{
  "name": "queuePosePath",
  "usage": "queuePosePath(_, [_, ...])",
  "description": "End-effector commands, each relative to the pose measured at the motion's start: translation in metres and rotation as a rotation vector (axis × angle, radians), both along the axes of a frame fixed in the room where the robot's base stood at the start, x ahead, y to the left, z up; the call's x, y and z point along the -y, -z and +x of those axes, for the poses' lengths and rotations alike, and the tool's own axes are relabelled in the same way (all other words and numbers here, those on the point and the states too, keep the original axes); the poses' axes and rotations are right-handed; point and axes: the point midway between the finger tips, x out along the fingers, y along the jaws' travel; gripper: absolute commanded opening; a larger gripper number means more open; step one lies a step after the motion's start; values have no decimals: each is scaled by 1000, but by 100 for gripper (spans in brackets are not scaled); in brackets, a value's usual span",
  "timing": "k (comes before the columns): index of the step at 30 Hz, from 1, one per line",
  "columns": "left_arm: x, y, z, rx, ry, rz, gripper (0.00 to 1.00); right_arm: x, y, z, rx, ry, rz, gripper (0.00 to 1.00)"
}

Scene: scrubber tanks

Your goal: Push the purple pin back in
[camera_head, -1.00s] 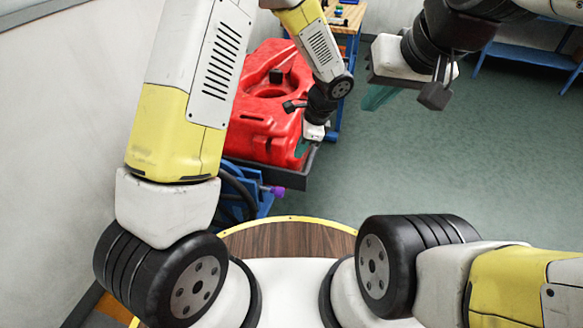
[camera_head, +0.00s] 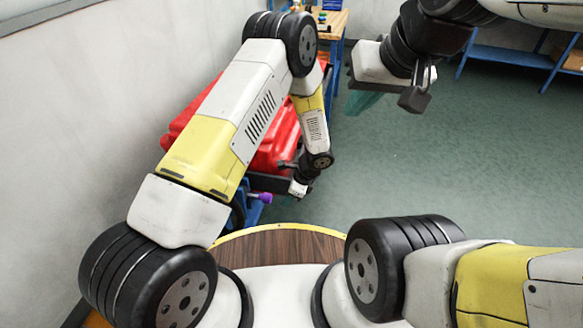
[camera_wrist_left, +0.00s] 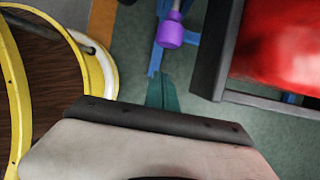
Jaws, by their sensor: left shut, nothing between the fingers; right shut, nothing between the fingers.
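The purple pin (camera_head: 264,198) sticks out from the blue frame low at the near end of the cart carrying the red tank. In the left wrist view the purple knob (camera_wrist_left: 170,34) sits on a short metal shaft, just beyond my left fingertips. My left gripper (camera_head: 296,192) is shut and empty, just right of the pin in the head view. Its teal fingers (camera_wrist_left: 163,92) point toward the knob in the wrist view, with a small visible gap. My right gripper (camera_head: 366,102) is shut and empty, raised over open floor at upper right.
The red tank (camera_head: 275,150) rests on a dark-edged cart, partly hidden behind my left arm. The cart's dark edge (camera_wrist_left: 212,60) lies close right of the knob in the wrist view. A wooden-topped table (camera_head: 331,20) stands behind. The green floor (camera_head: 450,160) is clear at right.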

Motion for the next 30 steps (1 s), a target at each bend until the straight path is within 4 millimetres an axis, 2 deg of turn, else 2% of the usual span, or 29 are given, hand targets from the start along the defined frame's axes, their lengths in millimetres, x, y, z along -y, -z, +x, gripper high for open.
queuePosePath(1, [-10,-3,5,4,-5,0,0,0,0,0,0,0,0,0])
queuePosePath(6, [-28,-4,11,4,-3,0,0,0,0,0,0,0,0,0])
queuePosePath(22, [-37,-4,14,4,-4,0,0,0,0,0,0,0,0,0])
queuePosePath(30, [-77,-4,26,4,-6,2,0,0,0,0,0,0,0,0])
